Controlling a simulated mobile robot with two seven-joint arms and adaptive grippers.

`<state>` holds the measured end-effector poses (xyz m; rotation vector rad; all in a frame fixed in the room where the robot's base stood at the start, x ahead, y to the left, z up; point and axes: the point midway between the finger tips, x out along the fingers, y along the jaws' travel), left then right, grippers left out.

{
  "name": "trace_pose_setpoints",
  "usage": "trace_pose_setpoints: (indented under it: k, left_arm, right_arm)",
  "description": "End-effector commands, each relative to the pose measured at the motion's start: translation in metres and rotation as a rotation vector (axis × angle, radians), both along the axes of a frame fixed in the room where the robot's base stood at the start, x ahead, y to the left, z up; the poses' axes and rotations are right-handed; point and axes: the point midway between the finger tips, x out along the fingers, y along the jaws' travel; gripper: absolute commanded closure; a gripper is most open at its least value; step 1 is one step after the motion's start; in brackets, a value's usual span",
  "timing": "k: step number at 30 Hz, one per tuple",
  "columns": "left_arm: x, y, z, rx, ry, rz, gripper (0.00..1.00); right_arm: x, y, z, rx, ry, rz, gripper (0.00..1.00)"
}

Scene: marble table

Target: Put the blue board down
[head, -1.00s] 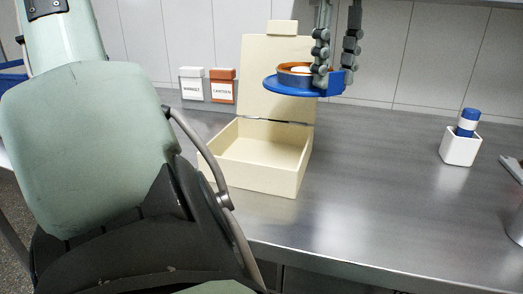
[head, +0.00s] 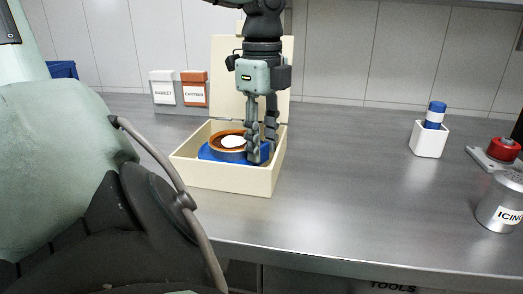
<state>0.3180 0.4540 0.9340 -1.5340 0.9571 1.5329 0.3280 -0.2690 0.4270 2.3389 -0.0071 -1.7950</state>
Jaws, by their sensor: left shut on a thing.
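The blue board (head: 207,153) is low inside an open cream box (head: 222,178), tilt not clear. A round brown tart with a white patch on top (head: 229,142) sits on the board. My left gripper (head: 262,158) reaches down from above into the box and is shut on the board's right edge. The gripper's fingers hide part of that edge, and the box's front wall hides the board's underside, so I cannot tell whether it touches the box floor. My right gripper is not in view.
The box's lid (head: 225,75) stands open at the back. Two labelled bins (head: 163,88) (head: 194,90) stand behind left. A white holder with a blue-and-white item (head: 429,139), a red-topped device (head: 500,150) and an icing can (head: 500,205) are at right. The metal table's middle (head: 350,190) is clear.

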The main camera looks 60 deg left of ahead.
Motion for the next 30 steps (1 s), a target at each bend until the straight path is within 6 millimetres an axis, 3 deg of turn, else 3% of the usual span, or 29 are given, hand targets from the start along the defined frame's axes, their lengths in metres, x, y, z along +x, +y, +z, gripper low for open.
trace_pose_setpoints:
  k: [4,17,18,19,30]
  left_arm:
    - [0.000,0.000,-0.018,0.000,0.001,-0.001,0.95]
    - [0.000,0.000,-0.021,0.001,0.000,-0.001,0.95]
    - [0.000,0.000,-0.021,0.000,0.000,-0.001,0.64]
    - [0.000,0.000,-0.021,0.000,0.000,-0.001,0.60]
    - [0.000,0.000,-0.019,0.000,0.001,-0.001,0.58]
  right_arm:
    - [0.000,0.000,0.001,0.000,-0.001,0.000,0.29]
    - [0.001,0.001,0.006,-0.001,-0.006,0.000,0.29]
    - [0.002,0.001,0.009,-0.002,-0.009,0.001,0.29]
    - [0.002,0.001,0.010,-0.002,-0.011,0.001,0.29]
    - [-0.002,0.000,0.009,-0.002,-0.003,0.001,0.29]
